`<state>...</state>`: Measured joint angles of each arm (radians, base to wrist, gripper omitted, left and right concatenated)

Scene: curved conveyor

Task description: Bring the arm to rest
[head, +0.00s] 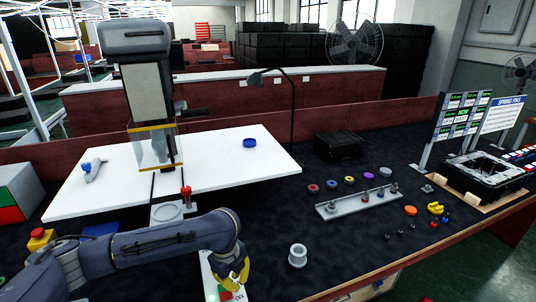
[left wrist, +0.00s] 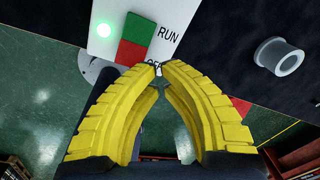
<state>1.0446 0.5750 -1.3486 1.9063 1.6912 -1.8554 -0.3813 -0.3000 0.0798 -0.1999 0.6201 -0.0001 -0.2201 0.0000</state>
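My left arm (head: 150,245) reaches in from the lower left in the head view. Its yellow gripper (head: 238,284) is over a white switch panel (head: 213,268) at the table's front edge. In the left wrist view the gripper's fingertips (left wrist: 160,68) come together, with only a sliver between them. They are in front of the panel (left wrist: 105,30), which has a lit green lamp (left wrist: 104,30), a green and red patch (left wrist: 136,38) and RUN and OFF lettering. The fingertips partly hide the OFF lettering. I see no held object. My right gripper is out of view.
A grey-white ring (head: 298,255) stands right of the gripper and also shows in the left wrist view (left wrist: 279,58). A rail with pegs (head: 355,204), coloured rings and a black tray (head: 487,178) lie further right.

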